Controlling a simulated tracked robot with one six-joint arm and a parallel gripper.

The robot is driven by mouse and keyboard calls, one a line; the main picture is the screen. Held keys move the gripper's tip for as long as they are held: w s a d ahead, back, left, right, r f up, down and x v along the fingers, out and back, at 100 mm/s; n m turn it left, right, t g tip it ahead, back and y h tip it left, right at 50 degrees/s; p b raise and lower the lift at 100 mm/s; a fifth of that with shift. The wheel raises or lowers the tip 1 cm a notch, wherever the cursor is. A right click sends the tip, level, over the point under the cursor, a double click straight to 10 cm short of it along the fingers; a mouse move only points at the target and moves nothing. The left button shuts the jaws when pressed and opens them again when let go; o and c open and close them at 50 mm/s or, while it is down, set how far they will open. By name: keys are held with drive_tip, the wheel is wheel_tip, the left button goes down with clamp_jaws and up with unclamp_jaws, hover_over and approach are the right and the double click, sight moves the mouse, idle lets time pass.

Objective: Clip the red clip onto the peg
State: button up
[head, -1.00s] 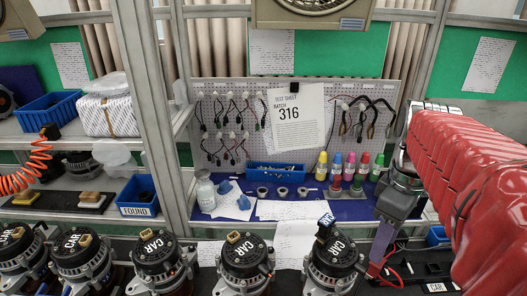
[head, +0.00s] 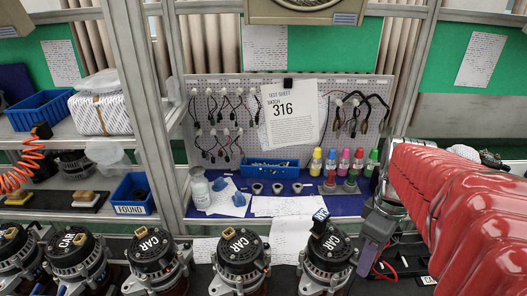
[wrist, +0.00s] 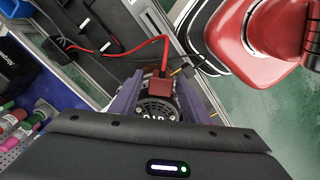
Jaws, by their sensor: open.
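My gripper (wrist: 157,98) has two purple fingers and is open. In the head view it (head: 366,262) points down beside the right side of the rightmost alternator (head: 322,262). The red clip (wrist: 160,88) is a small red block on a red wire. In the wrist view it lies between the spread fingers, in front of the alternator's round, slotted end (wrist: 155,110). The peg is not clearly visible; I cannot tell whether the clip is on it. In the head view the clip is hidden, and only red wire shows beside the gripper.
Several more alternators stand in a row to the left, the nearest (head: 240,262) close by. A dark tray (wrist: 110,35) holds the wire's other end. A pegboard (head: 240,92) with hanging harnesses and several coloured bottles (head: 344,160) stand behind. My red arm fills the right side.

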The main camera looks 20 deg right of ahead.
drive_tip(key=shift+f, duration=0.55)
drive_tip(key=c, duration=1)
drive_tip(key=shift+r, duration=0.15)
wheel_tip(320, 180, up, 10)
drive_tip(key=shift+f, duration=0.1)
idle(0.8)
drive_tip(key=shift+r, duration=1.7)
drive_tip(key=shift+f, duration=0.1)
